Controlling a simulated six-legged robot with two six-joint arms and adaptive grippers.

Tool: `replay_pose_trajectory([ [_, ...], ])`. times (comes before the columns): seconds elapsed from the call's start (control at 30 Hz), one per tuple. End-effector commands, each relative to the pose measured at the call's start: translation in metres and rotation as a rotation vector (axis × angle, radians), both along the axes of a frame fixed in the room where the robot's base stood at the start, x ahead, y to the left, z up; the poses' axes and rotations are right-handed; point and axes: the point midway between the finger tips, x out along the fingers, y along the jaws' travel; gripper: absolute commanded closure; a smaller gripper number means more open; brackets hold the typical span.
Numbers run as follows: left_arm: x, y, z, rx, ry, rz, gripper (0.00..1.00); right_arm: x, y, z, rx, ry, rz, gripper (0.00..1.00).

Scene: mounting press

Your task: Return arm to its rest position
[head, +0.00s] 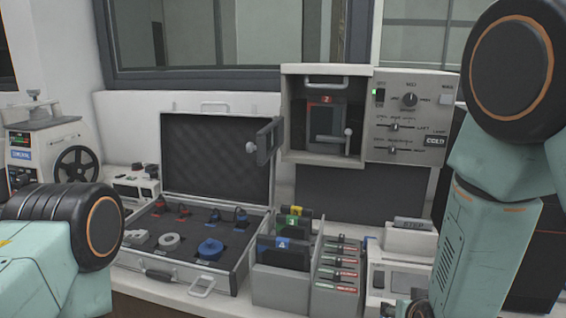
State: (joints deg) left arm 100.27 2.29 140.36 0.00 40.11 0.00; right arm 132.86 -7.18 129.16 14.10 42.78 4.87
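My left arm comes in at the lower left, a pale green link with a black ribbed joint. Its gripper is outside the picture. My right arm stands at the right edge. Its large black joint is high up, and a pale green link runs down from it past the bottom edge. Its gripper is not clearly seen. A small dark part shows beside the link at the bottom edge, and I cannot tell what it is. The mounting press (323,75) is a light grey housing at the back, with a dark chamber and a small lever.
A control panel (412,118) adjoins the press. An open case (217,154) holds several tools and a blue roll (210,249). Grey bins (281,284) and a slotted rack (336,292) stand at the front middle. A machine with a black handwheel (77,167) is at left.

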Motion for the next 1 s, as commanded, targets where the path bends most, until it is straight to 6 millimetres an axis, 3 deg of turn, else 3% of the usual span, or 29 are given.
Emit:
replay_pose_trajectory([
  [0.03, 0.0, 0.0, -0.009, 0.0, 0.0, 0.0, 1.0, -0.023, 0.001, -0.034, -0.004, 0.077, 0.028, 0.42],
  [0.1, 0.0, 0.0, -0.016, 0.0, 0.0, 0.0, 1.0, -0.053, 0.003, -0.069, -0.008, 0.172, 0.073, 0.42],
  [0.3, 0.0, 0.0, -0.036, 0.0, 0.001, 0.0, 1.0, -0.151, 0.01, -0.156, 0.019, 0.439, 0.172, 0.42],
  [0.5, 0.0, 0.0, -0.058, 0.0, 0.0, 0.0, 1.0, -0.254, 0.015, -0.222, 0.084, 0.676, 0.195, 0.42],
  [0.6, 0.0, 0.0, -0.067, 0.0, 0.0, 0.0, 1.0, -0.29, 0.014, -0.243, 0.105, 0.756, 0.176, 0.42],
  [0.77, 0.0, 0.0, -0.073, 0.0, 0.001, 0.0, 1.0, -0.317, 0.013, -0.26, 0.117, 0.817, 0.163, 0.42],
  [1.0, 0.0, 0.0, -0.072, 0.0, 0.0, 0.0, 1.0, -0.32, 0.013, -0.26, 0.116, 0.823, 0.162, 0.42],
])
